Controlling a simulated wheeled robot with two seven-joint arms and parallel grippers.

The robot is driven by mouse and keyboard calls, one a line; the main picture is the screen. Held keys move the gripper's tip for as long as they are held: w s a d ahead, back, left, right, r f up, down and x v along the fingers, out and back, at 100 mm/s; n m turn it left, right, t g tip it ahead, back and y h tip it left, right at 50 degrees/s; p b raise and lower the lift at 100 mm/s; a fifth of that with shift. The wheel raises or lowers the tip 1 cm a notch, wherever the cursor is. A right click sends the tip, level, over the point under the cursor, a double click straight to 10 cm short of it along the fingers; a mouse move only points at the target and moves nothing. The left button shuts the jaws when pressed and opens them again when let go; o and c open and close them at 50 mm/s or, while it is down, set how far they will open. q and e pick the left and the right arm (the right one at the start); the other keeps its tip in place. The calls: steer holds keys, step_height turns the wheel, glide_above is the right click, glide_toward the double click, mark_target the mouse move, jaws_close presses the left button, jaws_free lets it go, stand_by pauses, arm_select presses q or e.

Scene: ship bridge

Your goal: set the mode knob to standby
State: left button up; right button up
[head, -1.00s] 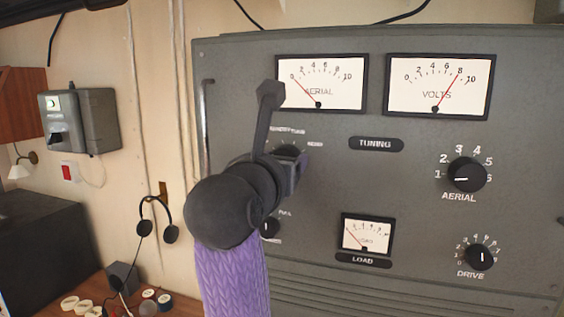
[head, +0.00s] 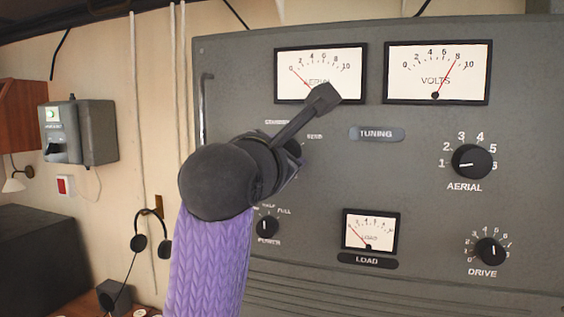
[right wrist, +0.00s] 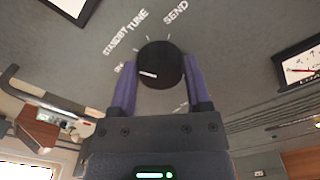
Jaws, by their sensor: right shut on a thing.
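The mode knob (right wrist: 168,58) is round and black with a white pointer line, on the grey radio panel (head: 420,215). In the right wrist view the labels STANDBY (right wrist: 115,40), TUNE (right wrist: 137,20) and SEND (right wrist: 176,12) arc above it. The pointer line lies toward the left, near a partly hidden label below STANDBY; I cannot read that label fully. My right gripper (head: 289,168) is shut on the knob, one purple finger on each side. In the head view my gripper and wrist hide most of the knob. My left gripper is not in view.
Below the gripper is the POWER knob (head: 268,227), close to my wrist. The LOAD meter (head: 370,231), AERIAL knob (head: 472,162) and DRIVE knob (head: 489,251) are to the right. A headset (head: 152,238) hangs on the wall at left. A handle (head: 203,108) edges the panel.

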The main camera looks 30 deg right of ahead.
steer(key=shift+m, duration=0.3)
steer(key=o, duration=1.3)
steer(key=shift+s+a, duration=0.1)
steer(key=b+v, duration=0.4)
steer(key=v, duration=0.5)
steer(key=shift+s+a, duration=0.25)
steer(key=shift+a, duration=0.05)
